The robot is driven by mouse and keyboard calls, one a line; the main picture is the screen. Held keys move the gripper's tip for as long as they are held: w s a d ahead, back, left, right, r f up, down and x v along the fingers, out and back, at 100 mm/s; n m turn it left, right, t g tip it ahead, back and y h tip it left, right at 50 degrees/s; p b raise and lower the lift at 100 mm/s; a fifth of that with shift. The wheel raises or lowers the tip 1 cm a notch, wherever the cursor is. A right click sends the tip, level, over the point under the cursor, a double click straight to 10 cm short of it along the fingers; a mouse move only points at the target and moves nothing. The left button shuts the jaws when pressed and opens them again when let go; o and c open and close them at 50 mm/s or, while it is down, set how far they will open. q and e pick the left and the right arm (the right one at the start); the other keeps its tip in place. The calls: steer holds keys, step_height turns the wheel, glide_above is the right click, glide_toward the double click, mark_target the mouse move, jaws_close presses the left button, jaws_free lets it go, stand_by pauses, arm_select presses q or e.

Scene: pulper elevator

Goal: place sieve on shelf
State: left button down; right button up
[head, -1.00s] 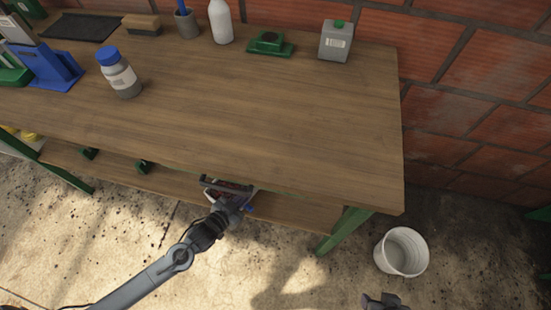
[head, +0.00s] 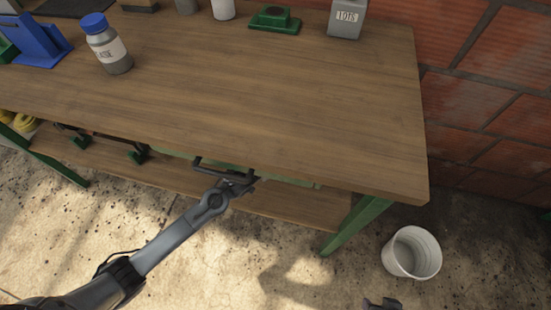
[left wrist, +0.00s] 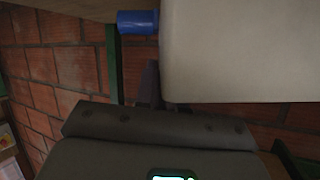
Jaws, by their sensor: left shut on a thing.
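My left gripper (head: 236,178) is under the front edge of the wooden table, at the level of the lower shelf (head: 290,210). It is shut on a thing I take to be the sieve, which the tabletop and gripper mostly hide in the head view. In the left wrist view a large pale flat panel (left wrist: 240,50), probably part of the sieve, lies beside the dark fingers (left wrist: 150,82). A blue cylinder (left wrist: 138,22) adjoins it. My right gripper (head: 382,304) barely shows at the bottom edge; its jaws are unclear.
A green table leg (head: 355,225) and white bucket (head: 411,252) stand at the right.

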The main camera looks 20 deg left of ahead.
arm_select(q)
steer(key=shift+w+d, duration=0.1)
steer(key=shift+w, duration=0.25)
step_height(320, 180, down, 3)
steer(key=b, duration=0.3)
steer(key=shift+w, duration=0.1)
steer(key=shift+f, duration=0.25)
steer(key=c, duration=1.7)
jaws_free()
steer(key=shift+f, duration=0.1)
steer(key=o, duration=0.5)
steer(key=shift+c, duration=0.2)
